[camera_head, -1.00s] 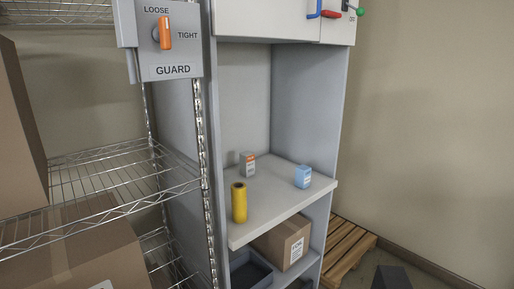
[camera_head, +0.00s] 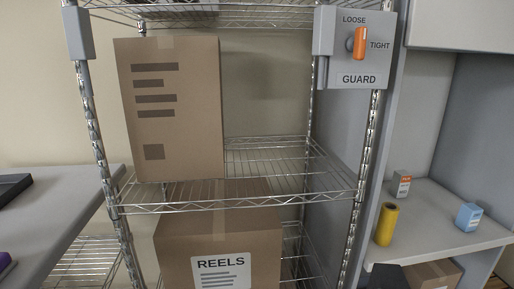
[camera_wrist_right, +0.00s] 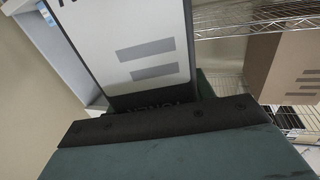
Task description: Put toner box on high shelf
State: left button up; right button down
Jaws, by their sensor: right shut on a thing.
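In the right wrist view, the toner box (camera_wrist_right: 140,48), white with grey bars and a dark end lettered TONER, is held tilted by my right gripper (camera_wrist_right: 190,112). Its far end is cut off by the frame. In the head view a wire rack stands in the centre. Its upper shelf (camera_head: 215,13) crosses the top edge, seen from below. Its middle shelf (camera_head: 270,160) carries a tall brown carton (camera_head: 185,110) on the left, with bare wire to the right. A dark part at the bottom edge seems mine. My left gripper is out of view.
A REELS carton (camera_head: 195,235) sits below the middle shelf. A GUARD box (camera_head: 355,50) with an orange knob is on the rack's right front. At right, a bench (camera_head: 430,225) holds a yellow roll (camera_head: 386,225) and two small boxes. A grey table (camera_head: 60,210) stands left.

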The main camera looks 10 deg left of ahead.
notch_tip(320, 180, up, 16)
jog(key=a+p, duration=0.1)
jog(key=p, duration=1.4)
jog(key=shift+w+r+y, duration=0.25)
jog(key=shift+y, duration=0.05)
